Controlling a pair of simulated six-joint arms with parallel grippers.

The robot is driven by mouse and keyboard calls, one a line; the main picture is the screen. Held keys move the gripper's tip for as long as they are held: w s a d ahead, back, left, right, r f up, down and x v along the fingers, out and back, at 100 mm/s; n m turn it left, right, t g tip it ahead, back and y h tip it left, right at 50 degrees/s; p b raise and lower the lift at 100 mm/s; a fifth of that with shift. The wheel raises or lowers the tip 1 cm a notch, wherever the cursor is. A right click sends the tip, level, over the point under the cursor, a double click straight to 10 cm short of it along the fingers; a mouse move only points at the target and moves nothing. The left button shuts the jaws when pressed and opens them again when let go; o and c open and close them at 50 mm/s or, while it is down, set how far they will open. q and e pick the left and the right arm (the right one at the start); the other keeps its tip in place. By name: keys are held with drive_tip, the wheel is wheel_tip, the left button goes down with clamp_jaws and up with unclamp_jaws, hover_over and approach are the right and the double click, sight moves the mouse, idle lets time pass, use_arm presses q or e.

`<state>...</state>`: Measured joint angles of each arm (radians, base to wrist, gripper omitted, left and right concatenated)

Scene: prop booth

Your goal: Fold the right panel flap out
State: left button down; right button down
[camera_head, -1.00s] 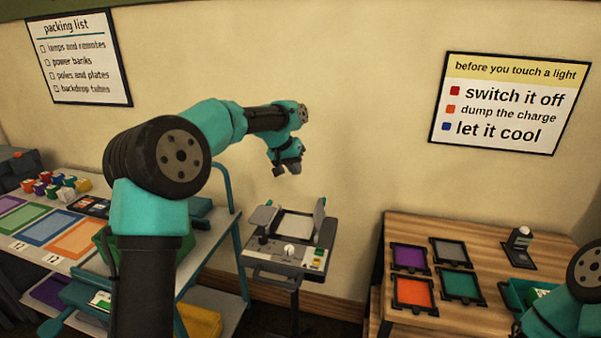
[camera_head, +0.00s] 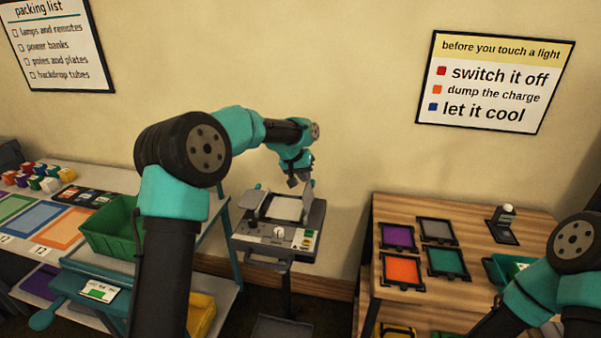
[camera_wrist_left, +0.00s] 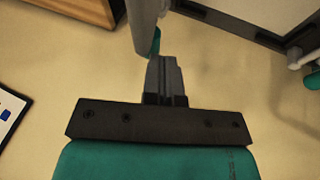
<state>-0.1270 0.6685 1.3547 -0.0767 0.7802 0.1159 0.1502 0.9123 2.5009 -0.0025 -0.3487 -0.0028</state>
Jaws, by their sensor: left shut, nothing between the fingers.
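The light panel (camera_head: 286,208) is a pale, dark-framed face on a grey stand, with flaps at its sides. Its right flap (camera_head: 306,204) stands up at the right edge, just below my left gripper (camera_head: 297,183). In the left wrist view the flap (camera_wrist_left: 144,22) shows nearly edge-on at the top, close to the shut fingertips (camera_wrist_left: 164,75); I cannot tell whether they touch. The fingers hold nothing. The panel face (camera_wrist_left: 262,14) is at the upper right there. The left flap (camera_head: 253,203) also stands raised. My right arm shows at the lower right, its gripper out of view.
A control box with a white knob (camera_head: 279,231) fronts the panel. A green bin (camera_head: 112,235) and grey bench are to the left. A wooden table (camera_head: 390,330) with coloured framed gels is to the right. Wall stands close behind.

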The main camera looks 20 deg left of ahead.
use_arm(q)
drive_tip(key=shift+d+r+y, duration=0.2)
drive_tip(key=shift+d+y, duration=0.5)
drive_tip(key=shift+y, duration=0.2)
idle(0.7)
